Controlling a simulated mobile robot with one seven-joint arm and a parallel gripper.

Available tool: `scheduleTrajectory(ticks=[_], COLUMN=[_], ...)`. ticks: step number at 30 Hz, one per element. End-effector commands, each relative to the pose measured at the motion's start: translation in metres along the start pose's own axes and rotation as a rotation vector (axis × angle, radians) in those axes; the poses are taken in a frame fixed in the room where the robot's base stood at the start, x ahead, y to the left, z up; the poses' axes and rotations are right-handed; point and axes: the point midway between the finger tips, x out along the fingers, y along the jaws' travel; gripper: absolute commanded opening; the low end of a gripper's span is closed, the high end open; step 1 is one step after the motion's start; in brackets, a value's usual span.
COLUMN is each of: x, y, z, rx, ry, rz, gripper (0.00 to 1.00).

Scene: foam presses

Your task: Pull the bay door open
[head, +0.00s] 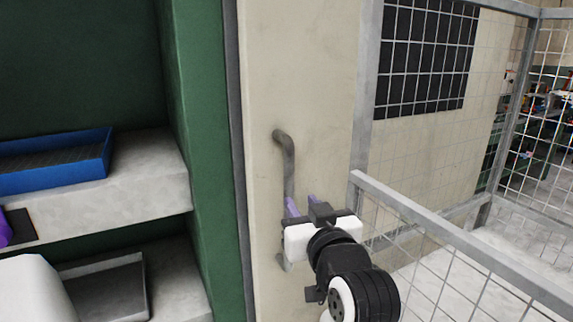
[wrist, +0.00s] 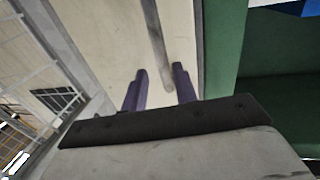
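The bay door (head: 262,70) is a tall beige panel beside the green frame in the head view. It looks closed. Its grey vertical bar handle (head: 288,165) is partly hidden by my gripper (head: 304,206), which is at the handle's lower half. In the wrist view the handle (wrist: 158,45) runs down toward the gap between the two purple fingers of my gripper (wrist: 160,72). The fingers are apart, and the right fingertip is close to the bar. I cannot tell whether the bar lies fully between them or touches either one.
A metal mesh fence (head: 450,240) with a top rail stands right of the door, close to my arm. Left of the door is a green cabinet (head: 205,150) with grey shelves, a blue tray (head: 60,178) and a grey tray (head: 105,285).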

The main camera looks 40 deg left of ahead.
Motion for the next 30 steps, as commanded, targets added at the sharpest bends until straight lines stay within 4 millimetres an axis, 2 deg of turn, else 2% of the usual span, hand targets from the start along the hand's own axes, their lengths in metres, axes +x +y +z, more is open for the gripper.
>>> scheduleTrajectory(ticks=[1,8,12,18,24,30], x=[0.002,0.032,0.064,0.096,0.111,0.112], y=[-0.001,-0.001,-0.001,-0.001,-0.001,0.0], z=[-0.005,-0.004,-0.001,-0.001,0.0,0.0], rx=[0.0,0.0,0.001,0.0,0.0,-0.001], ry=[-0.004,-0.005,-0.002,0.0,0.001,0.001], rz=[0.0,-0.001,-0.003,-0.001,0.0,0.001], gripper=[0.29,0.29,0.29,0.29,0.29,0.29])
